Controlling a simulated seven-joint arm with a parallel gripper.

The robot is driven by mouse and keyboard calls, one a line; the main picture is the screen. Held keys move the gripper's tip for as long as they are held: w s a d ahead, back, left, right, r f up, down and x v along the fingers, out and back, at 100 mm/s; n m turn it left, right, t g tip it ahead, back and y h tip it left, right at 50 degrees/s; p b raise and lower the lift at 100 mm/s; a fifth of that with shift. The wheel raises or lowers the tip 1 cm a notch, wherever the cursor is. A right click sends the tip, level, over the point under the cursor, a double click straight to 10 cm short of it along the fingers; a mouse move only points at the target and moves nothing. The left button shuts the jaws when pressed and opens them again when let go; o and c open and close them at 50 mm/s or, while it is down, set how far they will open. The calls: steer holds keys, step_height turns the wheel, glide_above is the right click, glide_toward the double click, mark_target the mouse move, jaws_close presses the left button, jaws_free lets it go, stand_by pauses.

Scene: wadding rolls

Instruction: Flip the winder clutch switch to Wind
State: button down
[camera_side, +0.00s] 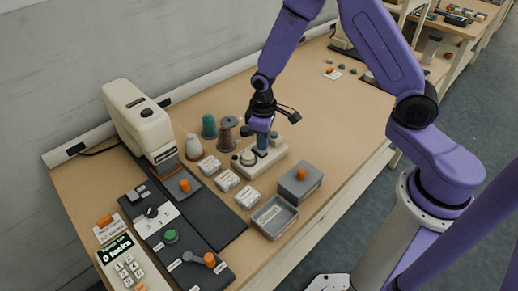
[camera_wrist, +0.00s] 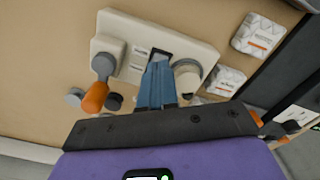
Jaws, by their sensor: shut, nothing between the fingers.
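The winder is a small cream block (camera_side: 274,158) on the table, and it fills the upper middle of the wrist view (camera_wrist: 120,28). Its top has a dark slot (camera_wrist: 157,54) with small labels beside it, a round pale knob (camera_wrist: 187,70) on one side and a grey crank with an orange handle (camera_wrist: 95,97) on the other. My gripper (camera_wrist: 159,66) points down at the slot, its blue fingers together with nothing between them. It shows in the side view above the block (camera_side: 262,146). The fingertips cover part of the slot, so the switch and its position cannot be made out.
White packets (camera_side: 227,180) lie left of the winder. Thread spools (camera_side: 228,133) stand behind it. A lidded grey box (camera_side: 300,184) and an open grey tray (camera_side: 274,216) sit in front. A cream machine (camera_side: 137,117) and dark control panels (camera_side: 200,263) are left.

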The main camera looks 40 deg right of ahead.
mark_target(263, 154)
step_height(263, 154, up, 7)
stand_by(0.8)
steer(key=s+d+r+n, duration=0.1)
steer(key=s+r+n, duration=0.2)
steer(key=s, duration=1)
steer(key=s+d+r+n, duration=0.1)
steer(key=s+r+n, duration=0.2)
steer(key=s+r, duration=0.5)
steer(key=s, duration=0.6)
steer(key=shift+d+n, duration=0.3)
